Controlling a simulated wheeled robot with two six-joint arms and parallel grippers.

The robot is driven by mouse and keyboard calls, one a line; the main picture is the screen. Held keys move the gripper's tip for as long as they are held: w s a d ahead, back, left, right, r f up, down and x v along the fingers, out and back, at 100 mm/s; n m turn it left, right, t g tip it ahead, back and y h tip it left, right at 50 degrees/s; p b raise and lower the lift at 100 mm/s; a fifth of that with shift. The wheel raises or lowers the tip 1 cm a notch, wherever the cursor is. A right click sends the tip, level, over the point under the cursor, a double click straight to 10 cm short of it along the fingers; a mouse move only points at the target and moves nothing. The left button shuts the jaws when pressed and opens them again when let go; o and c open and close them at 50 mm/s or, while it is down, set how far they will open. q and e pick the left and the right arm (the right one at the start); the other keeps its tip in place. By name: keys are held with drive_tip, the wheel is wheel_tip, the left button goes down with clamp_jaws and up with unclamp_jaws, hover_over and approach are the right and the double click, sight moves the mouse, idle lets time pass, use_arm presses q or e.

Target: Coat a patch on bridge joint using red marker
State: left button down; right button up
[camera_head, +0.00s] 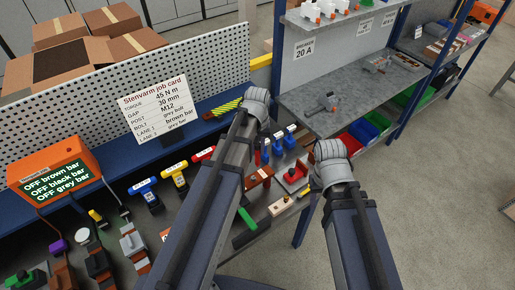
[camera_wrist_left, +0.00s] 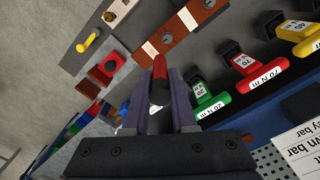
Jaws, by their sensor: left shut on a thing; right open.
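In the left wrist view my left gripper (camera_wrist_left: 163,112) is shut on a slim red marker (camera_wrist_left: 160,68). The marker lies between the fingers and one end sticks out past them, close below a brown bar (camera_wrist_left: 200,18) in the picture. Contact cannot be told. This bar has a dark bolt and a pale patch (camera_wrist_left: 151,48) near its end. Which part is the bridge joint is unclear.
T-handled tools in blue (camera_head: 143,185), yellow (camera_head: 173,168) and red (camera_head: 203,154) stand along the bench. A job card (camera_head: 156,104) stands behind them. An orange display box (camera_head: 50,168) is at left. A red block (camera_head: 292,173) lies between my wrists. A grey shelf (camera_head: 350,92) stands at right.

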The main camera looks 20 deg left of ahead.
use_arm(q)
drive_tip(key=shift+r+p, duration=1.55)
drive_tip(key=shift+r, duration=0.05)
drive_tip(key=shift+f, duration=0.1)
